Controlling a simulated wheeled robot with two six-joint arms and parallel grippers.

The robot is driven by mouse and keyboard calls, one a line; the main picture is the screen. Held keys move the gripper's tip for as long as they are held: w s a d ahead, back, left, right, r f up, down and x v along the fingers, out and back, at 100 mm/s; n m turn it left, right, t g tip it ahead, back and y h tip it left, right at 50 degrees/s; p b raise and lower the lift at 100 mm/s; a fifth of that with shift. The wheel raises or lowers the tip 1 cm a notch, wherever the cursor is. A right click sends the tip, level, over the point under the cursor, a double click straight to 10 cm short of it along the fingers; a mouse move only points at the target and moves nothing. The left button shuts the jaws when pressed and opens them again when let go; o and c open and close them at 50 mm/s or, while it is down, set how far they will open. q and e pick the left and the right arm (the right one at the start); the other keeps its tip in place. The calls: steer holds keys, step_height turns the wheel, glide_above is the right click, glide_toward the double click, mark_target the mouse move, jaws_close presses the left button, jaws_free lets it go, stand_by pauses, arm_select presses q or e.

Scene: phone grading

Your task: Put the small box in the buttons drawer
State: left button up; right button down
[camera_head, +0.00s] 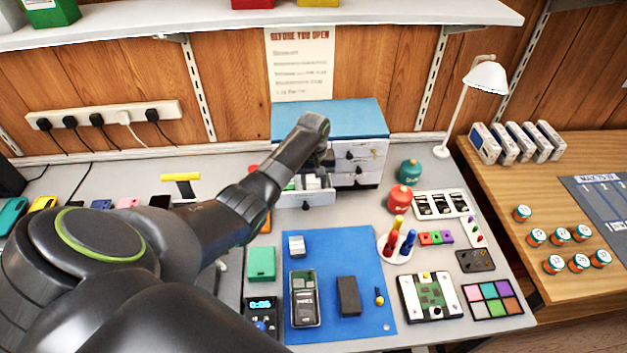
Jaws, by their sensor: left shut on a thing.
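My left gripper (323,168) reaches over the open drawer (305,201) at the lower left of the blue-topped drawer cabinet (335,118). It is shut on a small pale box (312,183), largely hidden by the gripper and the drawer front. I cannot tell whether the box touches the drawer's floor. Some green shows in the drawer to the left. The drawer's label is not readable. Another small white and grey box (296,246) lies on the blue mat (330,245). My right gripper is not in view.
Red (400,199) and teal (410,171) jars stand right of the drawers. The mat holds an opened phone (304,297) and a dark block (348,296). A white lamp (487,77) stands behind. My left arm covers much of the bench's left side.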

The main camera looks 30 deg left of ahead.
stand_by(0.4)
arm_select(q)
steer(key=o, duration=1)
steer(key=shift+o, duration=0.4)
steer(key=o, duration=0.3)
steer(key=shift+s, duration=0.1)
